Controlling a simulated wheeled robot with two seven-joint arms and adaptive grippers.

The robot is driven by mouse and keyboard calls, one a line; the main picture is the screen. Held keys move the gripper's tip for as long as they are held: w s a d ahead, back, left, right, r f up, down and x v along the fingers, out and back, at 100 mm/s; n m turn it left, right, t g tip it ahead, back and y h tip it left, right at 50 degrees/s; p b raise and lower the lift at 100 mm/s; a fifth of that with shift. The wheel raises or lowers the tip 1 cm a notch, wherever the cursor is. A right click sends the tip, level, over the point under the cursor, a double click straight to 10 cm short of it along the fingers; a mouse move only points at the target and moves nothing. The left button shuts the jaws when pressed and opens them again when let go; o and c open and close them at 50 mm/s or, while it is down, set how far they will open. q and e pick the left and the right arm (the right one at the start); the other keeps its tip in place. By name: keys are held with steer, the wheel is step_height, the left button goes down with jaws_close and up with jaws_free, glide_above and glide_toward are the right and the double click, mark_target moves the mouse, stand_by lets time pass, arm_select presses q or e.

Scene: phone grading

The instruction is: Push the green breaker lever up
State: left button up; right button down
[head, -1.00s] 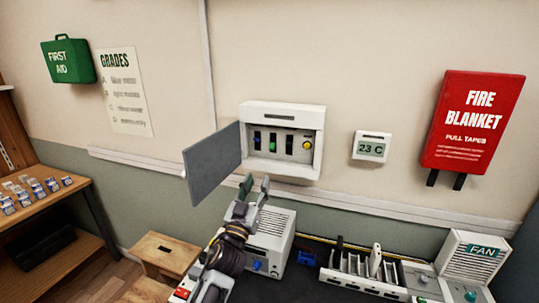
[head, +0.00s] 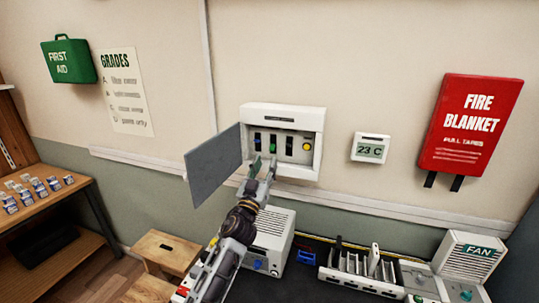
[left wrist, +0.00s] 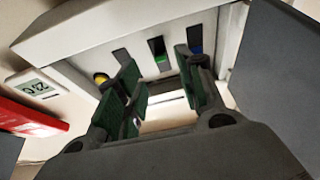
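The white breaker box (head: 312,115) is on the wall with its grey door (head: 214,164) swung open to the left. Inside are a blue lever (head: 257,141), the green lever (head: 272,146), a black lever (head: 289,144) and a yellow knob (head: 307,146). My left gripper (head: 263,167) is just below the green lever, its fingers apart and nothing between them. In the left wrist view the open fingers (left wrist: 160,95) point at the box, with the green lever (left wrist: 161,59) showing between and beyond them. I cannot tell whether a finger touches it. My right gripper is not in view.
The open door stands close to the left of my left gripper. Below are a white slatted unit (head: 272,235), a rack (head: 362,268) and a fan unit (head: 470,258) on the dark bench. A thermostat (head: 370,148) and a red fire blanket (head: 470,125) hang to the right.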

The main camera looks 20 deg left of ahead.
mark_target(271, 151)
arm_select(q)
steer(key=shift+p+x, duration=0.5)
steer(key=shift+x, duration=2.1)
steer(key=shift+c, duration=0.5)
jaws_close()
